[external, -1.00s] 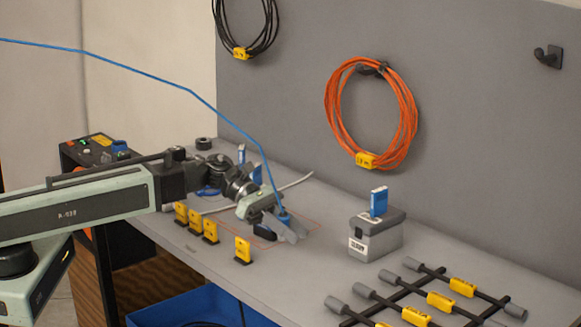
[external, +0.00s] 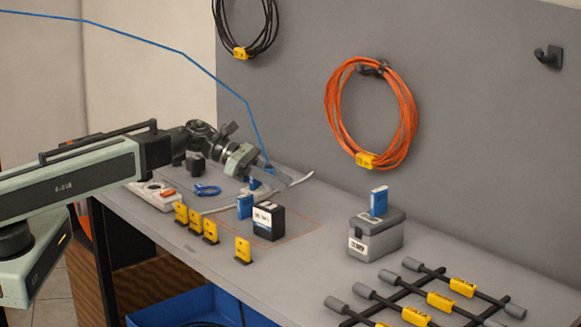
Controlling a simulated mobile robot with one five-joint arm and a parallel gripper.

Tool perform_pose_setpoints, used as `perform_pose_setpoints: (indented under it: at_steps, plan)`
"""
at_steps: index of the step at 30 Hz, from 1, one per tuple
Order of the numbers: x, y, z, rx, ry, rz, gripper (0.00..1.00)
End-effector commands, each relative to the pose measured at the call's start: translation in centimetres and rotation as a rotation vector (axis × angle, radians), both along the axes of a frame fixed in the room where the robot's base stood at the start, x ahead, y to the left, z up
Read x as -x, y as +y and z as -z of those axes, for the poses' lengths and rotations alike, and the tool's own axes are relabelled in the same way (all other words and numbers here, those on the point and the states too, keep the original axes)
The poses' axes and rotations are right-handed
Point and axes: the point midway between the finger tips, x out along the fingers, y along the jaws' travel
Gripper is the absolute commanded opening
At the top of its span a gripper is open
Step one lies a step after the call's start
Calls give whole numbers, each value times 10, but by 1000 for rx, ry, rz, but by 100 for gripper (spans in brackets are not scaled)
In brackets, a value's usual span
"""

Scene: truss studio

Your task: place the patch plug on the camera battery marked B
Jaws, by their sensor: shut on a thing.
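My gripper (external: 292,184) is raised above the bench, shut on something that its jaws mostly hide. A blue cable (external: 190,62) runs down from the upper left to a small blue part (external: 268,168) at the gripper, which looks like the patch plug. A black block with a white label (external: 268,222), which looks like a camera battery, stands upright below and slightly left of the jaws, apart from them. A blue block (external: 244,207) stands just to its left. Any letter B is too small to read.
Several yellow tags (external: 243,249) stand along the front edge. A grey case (external: 376,238) with a blue piece (external: 379,201) on top stands right. A black rack (external: 400,300) fills the front right. Bench between block and case is clear.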

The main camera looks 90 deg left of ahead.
Motion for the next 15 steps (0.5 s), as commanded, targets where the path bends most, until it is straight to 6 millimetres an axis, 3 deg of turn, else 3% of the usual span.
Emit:
perform_pose_setpoints:
  at_steps: [4, 10, 15]
  plan:
    - [0, 0, 7, 0, 0, 0, 0]
    - [0, 0, 41, 0, 0, 0, 0]
    - [0, 0, 38, 0, 0, 0, 0]
